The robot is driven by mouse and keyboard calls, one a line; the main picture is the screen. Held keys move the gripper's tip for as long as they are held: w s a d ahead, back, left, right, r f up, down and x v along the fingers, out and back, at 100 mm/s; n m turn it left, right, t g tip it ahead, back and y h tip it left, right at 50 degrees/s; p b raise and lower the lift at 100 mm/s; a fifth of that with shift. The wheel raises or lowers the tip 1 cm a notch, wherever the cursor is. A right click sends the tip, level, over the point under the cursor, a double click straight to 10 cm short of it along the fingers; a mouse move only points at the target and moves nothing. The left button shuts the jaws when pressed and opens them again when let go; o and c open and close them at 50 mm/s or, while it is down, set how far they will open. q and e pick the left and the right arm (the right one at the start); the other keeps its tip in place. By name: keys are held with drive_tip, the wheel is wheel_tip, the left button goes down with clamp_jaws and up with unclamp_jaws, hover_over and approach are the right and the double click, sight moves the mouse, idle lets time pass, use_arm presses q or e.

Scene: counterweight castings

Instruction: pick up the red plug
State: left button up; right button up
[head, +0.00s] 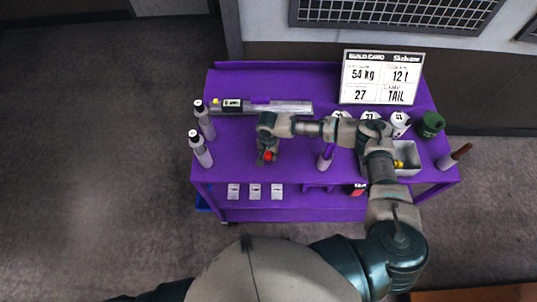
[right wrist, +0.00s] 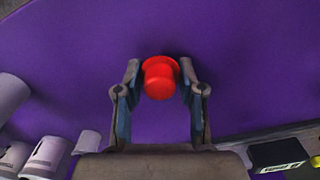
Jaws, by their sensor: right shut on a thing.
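The red plug (right wrist: 160,77) is a small round red piece with a flange, seen between the fingers in the right wrist view. It also shows as a red spot in the head view (head: 268,156). My right gripper (right wrist: 160,85) is shut on the red plug, with one finger on each side of it. In the head view my right gripper (head: 267,152) is over the left-middle part of the purple table (head: 240,178). Whether the plug touches the table I cannot tell. My left gripper is not in view.
Two grey bottles (head: 202,152) stand at the table's left edge. White cups (head: 399,120), a green can (head: 431,124) and a grey bin (head: 411,158) are at the right. A sign (head: 381,78) stands at the back.

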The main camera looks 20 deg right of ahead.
drive_tip(key=r, duration=0.1)
drive_tip(key=s+r, duration=0.1)
drive_tip(key=shift+s+d+r, duration=0.1)
drive_tip(key=shift+r, duration=0.25)
drive_tip(key=s+d, duration=0.1)
drive_tip(key=s, duration=0.6)
drive_tip(key=s+d+r+b, duration=0.1)
drive_tip(key=s+d, duration=0.1)
drive_tip(key=s, duration=0.5)
drive_tip(key=shift+s+d+r, duration=0.2)
drive_tip(key=shift+d+r, duration=0.1)
